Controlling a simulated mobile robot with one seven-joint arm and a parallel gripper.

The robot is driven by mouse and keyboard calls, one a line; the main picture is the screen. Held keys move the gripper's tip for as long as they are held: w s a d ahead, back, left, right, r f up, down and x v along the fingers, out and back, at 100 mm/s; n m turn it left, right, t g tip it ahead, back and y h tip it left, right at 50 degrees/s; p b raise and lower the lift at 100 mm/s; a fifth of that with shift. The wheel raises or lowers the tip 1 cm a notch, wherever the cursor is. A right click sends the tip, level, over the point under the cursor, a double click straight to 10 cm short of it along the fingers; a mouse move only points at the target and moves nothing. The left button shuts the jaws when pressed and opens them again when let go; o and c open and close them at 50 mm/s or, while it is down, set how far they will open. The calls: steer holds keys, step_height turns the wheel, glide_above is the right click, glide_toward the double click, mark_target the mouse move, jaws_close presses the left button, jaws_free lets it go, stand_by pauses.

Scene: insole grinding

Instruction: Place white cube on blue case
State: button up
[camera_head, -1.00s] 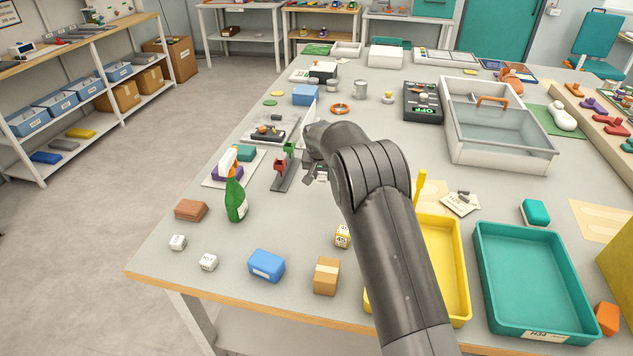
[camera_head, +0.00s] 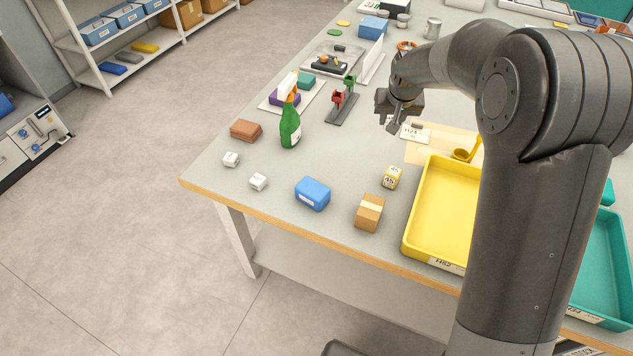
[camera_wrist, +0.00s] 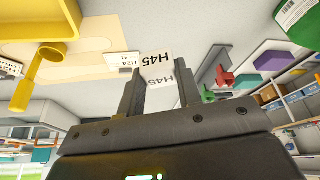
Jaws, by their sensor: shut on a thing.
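My gripper (camera_head: 390,122) hangs over the table, behind the yellow tray. In the wrist view my gripper (camera_wrist: 159,78) is shut on a white cube (camera_wrist: 157,62) with H45 on two faces. A blue case (camera_head: 312,194) with a white label lies near the table's front edge, nearer the camera and left of my gripper. Another blue box (camera_head: 373,27) stands at the back. Two other small white cubes (camera_head: 230,159) and (camera_head: 258,182) rest at the front left.
A green bottle (camera_head: 290,125), brown block (camera_head: 246,130) and red-green fixture (camera_head: 342,100) stand to the left.

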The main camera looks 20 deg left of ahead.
steer(key=s+a+r+n+y, duration=0.2)
steer(key=s+n, duration=0.3)
steer(key=s, duration=1.3)
steer(key=g, duration=0.1)
glide_above(311, 185)
steer(key=s+d, duration=0.1)
step_height(311, 185, down, 7)
steer(key=shift+s+d+f, duration=0.1)
steer(key=shift+d+f, duration=0.05)
steer(key=shift+f, duration=2.05)
steer(key=shift+f, duration=0.15)
steer(key=o, duration=0.9)
